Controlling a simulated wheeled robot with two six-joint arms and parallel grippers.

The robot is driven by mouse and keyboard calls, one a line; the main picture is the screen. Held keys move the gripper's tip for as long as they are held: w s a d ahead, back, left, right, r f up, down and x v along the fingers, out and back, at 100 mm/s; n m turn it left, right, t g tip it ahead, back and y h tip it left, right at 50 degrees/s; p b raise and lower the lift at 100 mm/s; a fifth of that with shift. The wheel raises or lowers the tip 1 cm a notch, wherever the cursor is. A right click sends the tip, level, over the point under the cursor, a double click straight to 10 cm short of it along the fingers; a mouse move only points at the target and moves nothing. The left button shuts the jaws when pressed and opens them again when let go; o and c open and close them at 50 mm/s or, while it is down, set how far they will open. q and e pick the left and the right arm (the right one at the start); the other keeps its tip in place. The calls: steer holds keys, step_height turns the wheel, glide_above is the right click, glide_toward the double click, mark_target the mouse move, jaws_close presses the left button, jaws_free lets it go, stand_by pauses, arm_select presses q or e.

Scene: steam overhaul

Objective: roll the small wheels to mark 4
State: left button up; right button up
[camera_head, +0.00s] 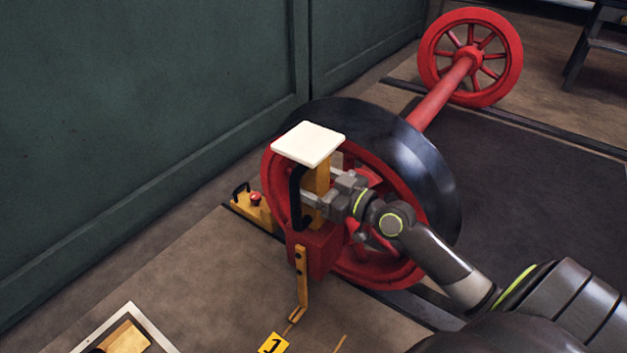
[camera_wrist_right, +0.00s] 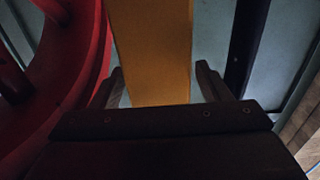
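The wheelset stands on the rails, with a near red spoked wheel (camera_head: 385,268) with a broad dark tyre, a red axle (camera_head: 440,95) and a far red wheel (camera_head: 508,55). In front of the near wheel is a yellow post (camera_head: 318,181) with a white plate (camera_head: 308,143) on top, a black handle and a red lower housing (camera_head: 318,250). My right gripper (camera_head: 312,199) is at the post. In the right wrist view its fingers (camera_wrist_right: 160,82) stand either side of the yellow post (camera_wrist_right: 155,45), seemingly with small gaps. A yellow "1" marker (camera_head: 272,344) lies on the floor. Mark 4 and my left gripper are out of view.
A yellow block with a red knob (camera_head: 256,199) sits on the near rail left of the wheel. A yellow pointer bracket (camera_head: 302,280) hangs below the housing. A green wall (camera_head: 140,120) runs behind. A framed tray (camera_head: 133,312) lies at lower left.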

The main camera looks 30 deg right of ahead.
mark_target(324, 186)
jaws_close()
stand_by(0.8)
steer(key=shift+s+f, duration=0.1)
steer(key=shift+s, duration=0.1)
steer(key=shift+s+d, duration=0.1)
steer(key=shift+v, duration=1.35)
steer(key=shift+d, duration=0.15)
steer(key=shift+s+b, duration=0.2)
steer(key=shift+b, duration=0.15)
steer(key=shift+s, duration=0.1)
